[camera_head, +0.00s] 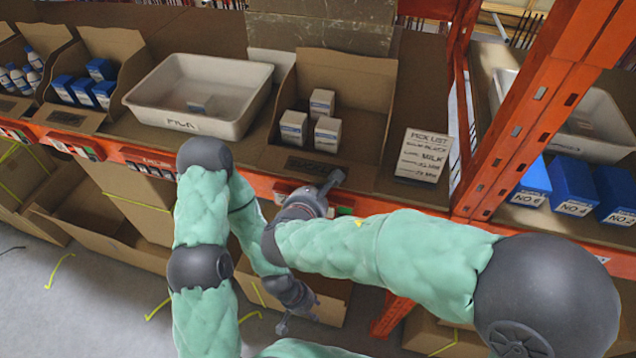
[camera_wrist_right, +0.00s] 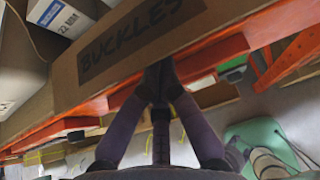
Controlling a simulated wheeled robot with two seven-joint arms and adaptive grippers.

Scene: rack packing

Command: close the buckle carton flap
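The buckle carton (camera_head: 352,75) is an open brown cardboard bin on the shelf, with a few small white boxes (camera_head: 327,132) inside. Its low front panel (camera_head: 345,172) carries a dark label. In the right wrist view the BUCKLES lettering shows on this front flap (camera_wrist_right: 215,30). My right gripper (camera_head: 332,182) is at the front lower edge of the carton. In the right wrist view its fingers (camera_wrist_right: 159,78) meet just below the lettering, with nothing seen between them; contact with the cardboard is unclear. My left gripper (camera_head: 296,312) hangs lower, below the shelf edge; its finger opening is unclear.
A white tray (camera_head: 150,98) is left of the carton, and a pick list card (camera_head: 424,157) is right of it. An orange upright (camera_head: 535,105) and shelf beam (camera_head: 258,184) bound the area. Open cartons (camera_head: 105,235) stand below. Blue boxes (camera_head: 573,180) are at right.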

